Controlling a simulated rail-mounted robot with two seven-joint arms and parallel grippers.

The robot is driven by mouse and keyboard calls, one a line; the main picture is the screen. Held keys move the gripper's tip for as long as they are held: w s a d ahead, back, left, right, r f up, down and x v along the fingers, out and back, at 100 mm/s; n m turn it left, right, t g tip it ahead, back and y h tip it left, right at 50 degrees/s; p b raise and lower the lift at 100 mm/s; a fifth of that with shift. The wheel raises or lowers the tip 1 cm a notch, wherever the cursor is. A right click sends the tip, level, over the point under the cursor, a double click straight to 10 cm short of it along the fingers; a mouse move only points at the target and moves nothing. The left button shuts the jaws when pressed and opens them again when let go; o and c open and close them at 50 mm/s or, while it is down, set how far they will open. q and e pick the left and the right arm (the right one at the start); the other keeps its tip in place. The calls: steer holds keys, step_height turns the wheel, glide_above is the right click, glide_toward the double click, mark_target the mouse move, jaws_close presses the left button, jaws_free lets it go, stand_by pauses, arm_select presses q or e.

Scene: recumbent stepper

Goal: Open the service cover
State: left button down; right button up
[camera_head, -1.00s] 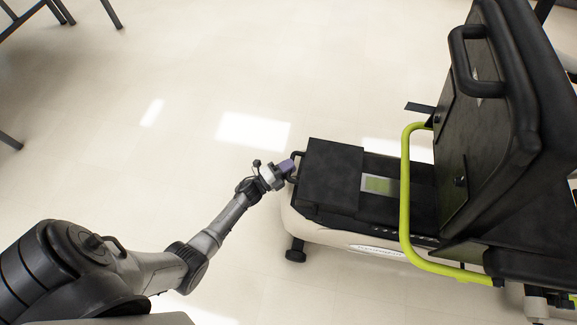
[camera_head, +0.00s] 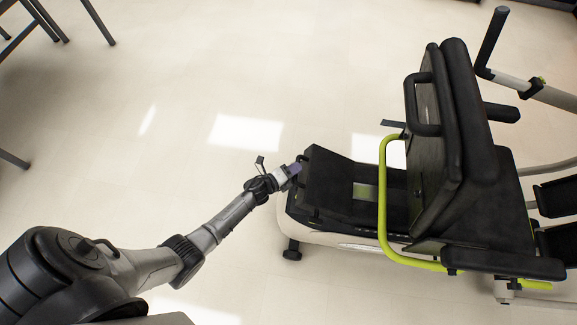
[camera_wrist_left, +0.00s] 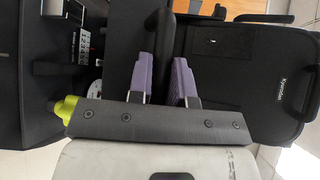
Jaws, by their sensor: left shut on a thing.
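The service cover (camera_head: 335,180) is a black panel on the left end of the stepper's base, now tilted, with its left edge raised. My left gripper (camera_head: 297,169) is at that left edge. In the left wrist view, its two purple fingers (camera_wrist_left: 163,80) are shut on the cover's black handle (camera_wrist_left: 157,48), which stands between them. Switches and small parts (camera_wrist_left: 78,45) show in a dark area at the left of the wrist view. The gripper hides part of the handle in the head view. My right gripper is not in view.
The stepper's black seat (camera_head: 450,130) stands right of the cover. A yellow-green bar (camera_head: 384,200) bends around in front of it. Table legs (camera_head: 98,22) stand at the upper left. The pale floor left of the stepper is clear.

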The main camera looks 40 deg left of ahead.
arm_select(q)
steer(key=shift+w+d+r+p, duration=0.1)
steer(key=shift+d+r+p, duration=0.1)
steer(key=shift+r, duration=0.2)
steer(key=shift+w+d+r+p, duration=0.1)
steer(key=shift+d+r+p, duration=0.05)
steer(key=shift+r, duration=0.25)
steer(key=shift+w+d+r+p, duration=0.5)
steer(key=shift+d+r+p, duration=0.25)
steer(key=shift+d, duration=0.1)
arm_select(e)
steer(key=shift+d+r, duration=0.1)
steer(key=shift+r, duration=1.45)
arm_select(q)
steer(key=c, duration=1.1)
jaws_free()
steer(key=shift+o, duration=0.2)
steer(key=shift+s, duration=0.1)
